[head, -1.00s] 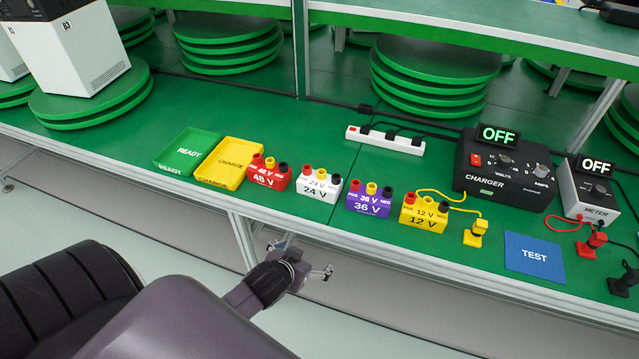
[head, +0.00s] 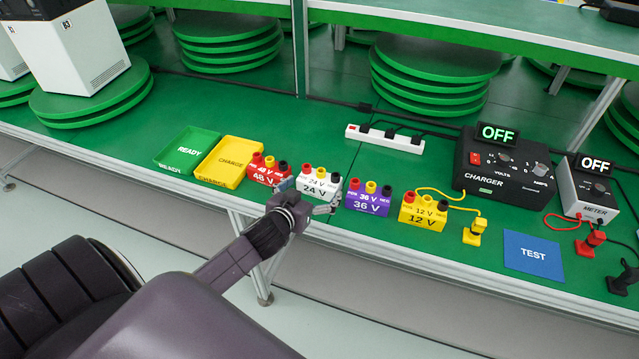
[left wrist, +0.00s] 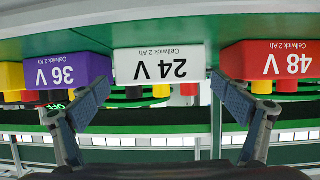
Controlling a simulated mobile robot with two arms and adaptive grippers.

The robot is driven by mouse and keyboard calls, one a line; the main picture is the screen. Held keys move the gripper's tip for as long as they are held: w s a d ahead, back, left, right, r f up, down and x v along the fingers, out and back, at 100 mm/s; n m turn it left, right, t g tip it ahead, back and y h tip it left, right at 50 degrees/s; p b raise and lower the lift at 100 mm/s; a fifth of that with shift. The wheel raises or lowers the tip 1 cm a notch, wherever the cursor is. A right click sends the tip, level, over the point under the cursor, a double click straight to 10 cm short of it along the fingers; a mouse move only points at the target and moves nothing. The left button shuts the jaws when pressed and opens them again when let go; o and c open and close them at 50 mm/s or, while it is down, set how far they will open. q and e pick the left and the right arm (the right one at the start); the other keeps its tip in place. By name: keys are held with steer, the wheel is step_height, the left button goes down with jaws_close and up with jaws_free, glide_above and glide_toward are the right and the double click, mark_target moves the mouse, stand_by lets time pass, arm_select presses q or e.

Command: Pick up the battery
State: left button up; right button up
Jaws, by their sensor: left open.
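Several block batteries stand in a row on the green bench: red 48 V (head: 266,175), white 24 V (head: 313,189), purple 36 V (head: 368,205) and yellow 12 V (head: 423,218). My left gripper (head: 309,196) is open in front of the white 24 V battery, with one finger towards each side of it. In the left wrist view, which is upside down, the white battery (left wrist: 160,66) sits centred beyond the open fingers (left wrist: 163,92), with the purple (left wrist: 68,70) and red (left wrist: 268,62) batteries on either side. Contact with the white battery cannot be told. My right gripper is not in view.
A green READY tray (head: 188,150) and a yellow CHARGE tray (head: 229,164) lie left of the batteries. The charger (head: 503,165) and meter (head: 592,192), both reading OFF, stand right. A blue TEST mat (head: 533,251) lies near the front edge. A power strip (head: 385,139) is behind.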

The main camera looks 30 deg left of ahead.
mark_target(320, 183)
arm_select(q)
steer(key=shift+f+x, duration=0.25)
steer(key=shift+x, duration=2.25)
steer(key=shift+s, duration=0.15)
steer(key=shift+c, duration=0.2)
steer(key=c, duration=1.3)
steer(key=shift+r, duration=0.15)
steer(key=shift+c, duration=1)
